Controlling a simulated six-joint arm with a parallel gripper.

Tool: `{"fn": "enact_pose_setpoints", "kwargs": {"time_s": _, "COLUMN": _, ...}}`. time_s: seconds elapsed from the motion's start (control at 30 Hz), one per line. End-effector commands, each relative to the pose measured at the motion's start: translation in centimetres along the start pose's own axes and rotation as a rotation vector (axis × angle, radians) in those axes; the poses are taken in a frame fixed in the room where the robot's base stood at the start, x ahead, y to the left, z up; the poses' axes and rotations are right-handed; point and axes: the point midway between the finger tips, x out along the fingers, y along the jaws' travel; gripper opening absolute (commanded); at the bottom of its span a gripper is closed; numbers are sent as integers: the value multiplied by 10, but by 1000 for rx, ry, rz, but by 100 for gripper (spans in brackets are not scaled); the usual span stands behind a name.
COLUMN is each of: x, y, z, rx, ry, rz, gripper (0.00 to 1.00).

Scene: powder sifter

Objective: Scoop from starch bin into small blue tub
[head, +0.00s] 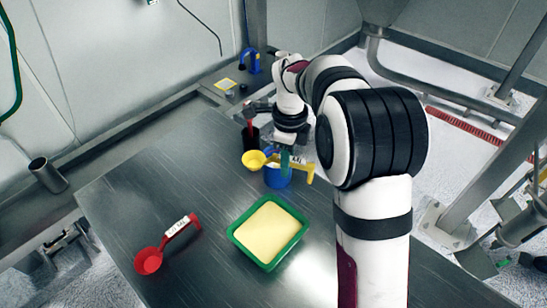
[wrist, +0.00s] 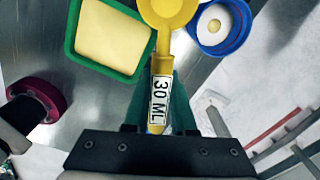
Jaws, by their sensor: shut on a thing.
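My gripper (head: 285,160) is shut on the handle of a yellow scoop (head: 254,160) labelled 30 ML, which also shows in the wrist view (wrist: 165,50) between my green fingers. The scoop's bowl is at the upper left of the small blue tub (head: 278,180) in the head view. The tub also shows at the top right of the wrist view (wrist: 198,38), white inside with a small pale yellow patch. Whether the bowl holds powder is unclear. The green starch bin (head: 237,240), holding pale yellow powder, sits nearer on the table and shows at upper left in the wrist view (wrist: 72,40).
A red scoop (head: 150,260) lies on the table (head: 130,200) left of the bin. A dark cup (head: 250,138) with something red in it stands behind the blue tub. A blue object (head: 250,62) stands farther back.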

Motion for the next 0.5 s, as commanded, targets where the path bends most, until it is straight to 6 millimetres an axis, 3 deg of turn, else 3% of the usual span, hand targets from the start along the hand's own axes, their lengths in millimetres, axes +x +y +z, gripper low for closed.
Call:
{"fn": "enact_pose_setpoints", "kwargs": {"time_s": 0.1, "x": 8, "y": 8, "z": -19, "rx": -417, "ry": -1, "rz": 2, "gripper": 0}}
{"fn": "enact_pose_setpoints", "kwargs": {"time_s": 0.23, "x": 16, "y": 16, "z": -35, "rx": -822, "ry": -3, "rz": 2, "gripper": 0}}
{"fn": "enact_pose_setpoints", "kwargs": {"time_s": 0.4, "x": 21, "y": 22, "z": -47, "rx": -1124, "ry": -6, "rz": 1, "gripper": 0}}
{"fn": "enact_pose_setpoints", "kwargs": {"time_s": 0.5, "x": 23, "y": 23, "z": -48, "rx": -1182, "ry": -5, "rz": -1, "gripper": 0}}
